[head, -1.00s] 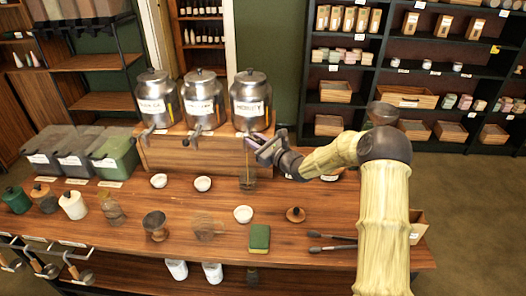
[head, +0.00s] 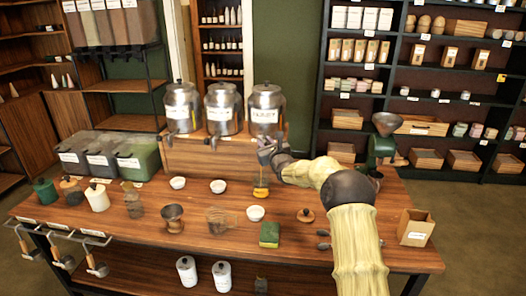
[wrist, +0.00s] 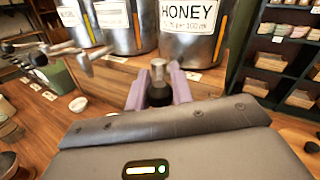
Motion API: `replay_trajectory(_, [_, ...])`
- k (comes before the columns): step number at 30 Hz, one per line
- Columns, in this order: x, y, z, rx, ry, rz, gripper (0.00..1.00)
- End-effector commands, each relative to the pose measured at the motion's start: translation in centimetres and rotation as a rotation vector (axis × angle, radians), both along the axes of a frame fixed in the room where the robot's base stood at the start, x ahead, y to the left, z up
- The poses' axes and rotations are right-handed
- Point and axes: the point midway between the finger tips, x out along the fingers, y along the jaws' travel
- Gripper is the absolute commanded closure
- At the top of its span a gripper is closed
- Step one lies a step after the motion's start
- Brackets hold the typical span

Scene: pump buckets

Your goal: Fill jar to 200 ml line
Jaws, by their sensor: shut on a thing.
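The jar (head: 261,188) stands on the wooden table under the rightmost steel dispenser (head: 267,108). Amber liquid shows in it; its level against any line is too small to read. In the wrist view this dispenser (wrist: 190,38) carries a HONEY label. My gripper (head: 267,149) is at the tap of this dispenser, above the jar. In the wrist view its purple fingers (wrist: 158,92) are shut around the tap's black handle (wrist: 158,97), with the metal tap body just beyond. The jar is hidden in the wrist view.
Two more steel dispensers (head: 222,109) (head: 183,107) stand to the left on the wooden riser (head: 205,158). White bowls (head: 255,213) (head: 218,186), a green and yellow sponge (head: 269,234) and a wooden lid (head: 306,215) lie nearby. A green grinder (head: 382,147) stands at right.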

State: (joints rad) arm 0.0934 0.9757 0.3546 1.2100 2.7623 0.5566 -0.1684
Motion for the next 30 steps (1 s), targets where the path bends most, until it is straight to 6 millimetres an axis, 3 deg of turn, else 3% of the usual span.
replay_trajectory(14, [0.4, -0.6, 0.1, 0.001, -0.002, -0.015, 1.00])
replay_trajectory(15, [0.4, -0.7, 0.1, 0.001, -0.002, -0.015, 0.71])
replay_trajectory(16, [0.4, -0.7, 0.1, 0.001, -0.002, -0.015, 0.68])
replay_trajectory(30, [-0.3, -1.1, 0.0, 0.000, -0.001, -0.018, 0.68])
